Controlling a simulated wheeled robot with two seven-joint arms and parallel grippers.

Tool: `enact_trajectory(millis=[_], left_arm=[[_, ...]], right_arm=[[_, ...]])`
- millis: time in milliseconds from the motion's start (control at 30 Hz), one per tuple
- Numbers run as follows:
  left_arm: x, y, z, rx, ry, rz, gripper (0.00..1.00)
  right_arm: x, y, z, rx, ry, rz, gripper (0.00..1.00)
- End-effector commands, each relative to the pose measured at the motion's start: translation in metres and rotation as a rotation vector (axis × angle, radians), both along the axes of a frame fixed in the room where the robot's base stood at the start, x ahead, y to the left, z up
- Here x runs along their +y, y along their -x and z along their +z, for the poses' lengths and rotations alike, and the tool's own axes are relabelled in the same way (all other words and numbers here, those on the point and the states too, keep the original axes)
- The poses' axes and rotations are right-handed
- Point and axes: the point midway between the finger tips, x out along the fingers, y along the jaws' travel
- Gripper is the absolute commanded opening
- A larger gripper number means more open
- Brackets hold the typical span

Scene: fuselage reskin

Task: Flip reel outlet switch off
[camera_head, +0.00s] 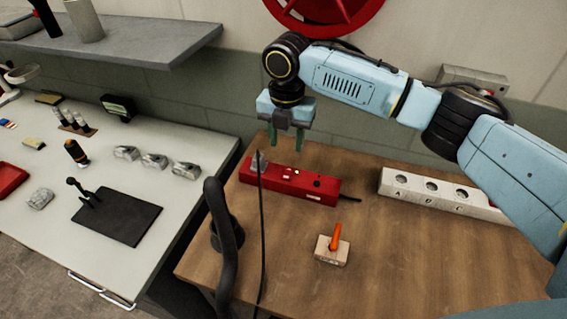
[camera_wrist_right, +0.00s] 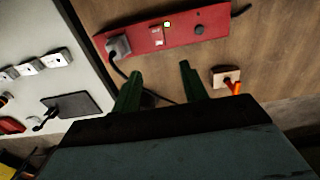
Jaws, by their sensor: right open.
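A red outlet box (camera_head: 296,182) lies on the wooden table; it also shows in the right wrist view (camera_wrist_right: 185,37). A grey plug with a black cable (camera_head: 259,160) sits at its left end. A small switch (camera_wrist_right: 157,32) shows beside a lit yellow-green lamp (camera_wrist_right: 167,24); the switch's position is too small to tell. My right gripper (camera_head: 286,139) is open and empty above the left part of the red box, apart from it. In the wrist view its green fingers (camera_wrist_right: 160,82) stand apart below the box. My left gripper is not in view.
A white outlet strip (camera_head: 440,193) lies at the right back of the table. A wooden block with an orange piece (camera_head: 333,249) lies in front of the red box. A pale workbench (camera_head: 60,236) stands left, under a grey shelf (camera_head: 130,43). Bare wood is free at front right.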

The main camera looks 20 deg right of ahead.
Motion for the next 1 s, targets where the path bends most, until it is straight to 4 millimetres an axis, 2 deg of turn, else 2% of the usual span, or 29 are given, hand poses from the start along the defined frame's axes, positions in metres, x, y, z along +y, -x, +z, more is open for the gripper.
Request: enact_trajectory(millis=[100,200,400,500,700,933,1000], left_arm=[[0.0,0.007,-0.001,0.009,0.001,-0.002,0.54],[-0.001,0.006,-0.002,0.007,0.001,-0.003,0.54],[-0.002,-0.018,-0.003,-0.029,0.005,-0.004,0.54],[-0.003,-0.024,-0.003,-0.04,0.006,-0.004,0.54],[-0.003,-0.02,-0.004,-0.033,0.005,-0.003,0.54],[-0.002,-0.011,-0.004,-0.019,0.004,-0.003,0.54],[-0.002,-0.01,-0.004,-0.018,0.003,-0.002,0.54]], right_arm=[[0.0,0.001,-0.027,0.005,0.0,-0.002,0.44],[0.0,0.001,-0.05,0.004,0.001,-0.003,0.44],[0.0,0.001,-0.086,0.002,0.0,-0.002,0.44],[0.001,0.0,-0.098,0.001,-0.001,-0.003,0.44],[0.001,0.0,-0.109,0.0,-0.001,-0.002,0.44],[0.001,0.0,-0.109,-0.001,-0.001,-0.002,0.44],[0.0,0.0,-0.109,-0.001,-0.001,-0.002,0.37]])
